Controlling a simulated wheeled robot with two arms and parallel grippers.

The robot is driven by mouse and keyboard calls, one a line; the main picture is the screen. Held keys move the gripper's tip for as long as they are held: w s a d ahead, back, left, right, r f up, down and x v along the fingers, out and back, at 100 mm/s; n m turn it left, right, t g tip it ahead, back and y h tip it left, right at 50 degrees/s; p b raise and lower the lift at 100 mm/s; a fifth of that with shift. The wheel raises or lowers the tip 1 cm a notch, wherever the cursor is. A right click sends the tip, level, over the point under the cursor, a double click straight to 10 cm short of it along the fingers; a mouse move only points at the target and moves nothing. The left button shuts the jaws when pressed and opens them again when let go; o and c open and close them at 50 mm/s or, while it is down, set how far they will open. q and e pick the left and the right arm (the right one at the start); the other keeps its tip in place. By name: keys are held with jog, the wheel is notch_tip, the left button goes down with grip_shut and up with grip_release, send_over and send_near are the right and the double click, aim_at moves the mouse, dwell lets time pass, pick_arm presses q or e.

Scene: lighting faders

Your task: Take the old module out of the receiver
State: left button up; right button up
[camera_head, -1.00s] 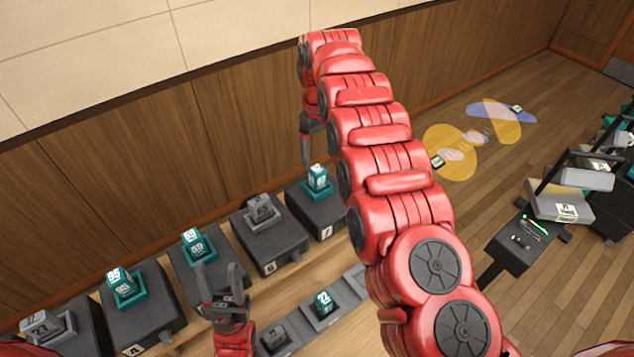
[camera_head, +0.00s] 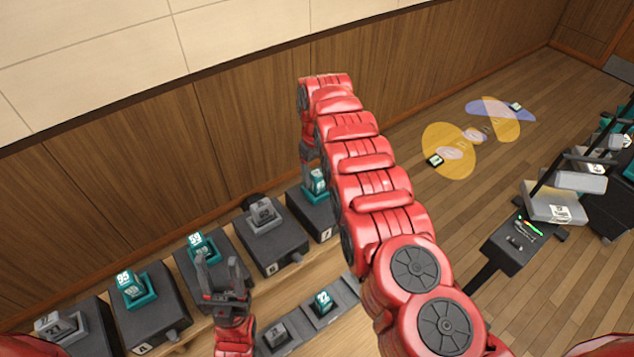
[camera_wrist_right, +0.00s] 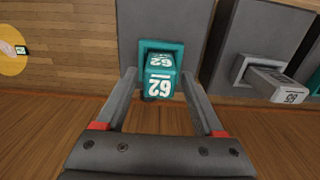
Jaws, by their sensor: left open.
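A teal module marked 62 (camera_wrist_right: 160,80) stands in a teal socket on the dark receiver box (camera_head: 310,214) at the right end of the row; it also shows in the head view (camera_head: 318,181). My right gripper (camera_wrist_right: 158,74) is open, with one finger on each side of this module; I cannot tell whether they touch it. In the head view my right gripper (camera_head: 308,165) comes down at the module and partly hides it. My left gripper (camera_head: 222,272) is open and empty, in front of the box with a teal module marked 59 (camera_head: 200,246).
Other boxes carry a grey module (camera_head: 263,212), a teal module marked 95 (camera_head: 130,286) and a grey module marked 21 (camera_head: 58,325). A front strip holds a teal module marked 22 (camera_head: 323,301) and a grey one (camera_head: 276,335). A wooden wall stands close behind.

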grip_shut()
jog(key=shift+r, duration=0.15)
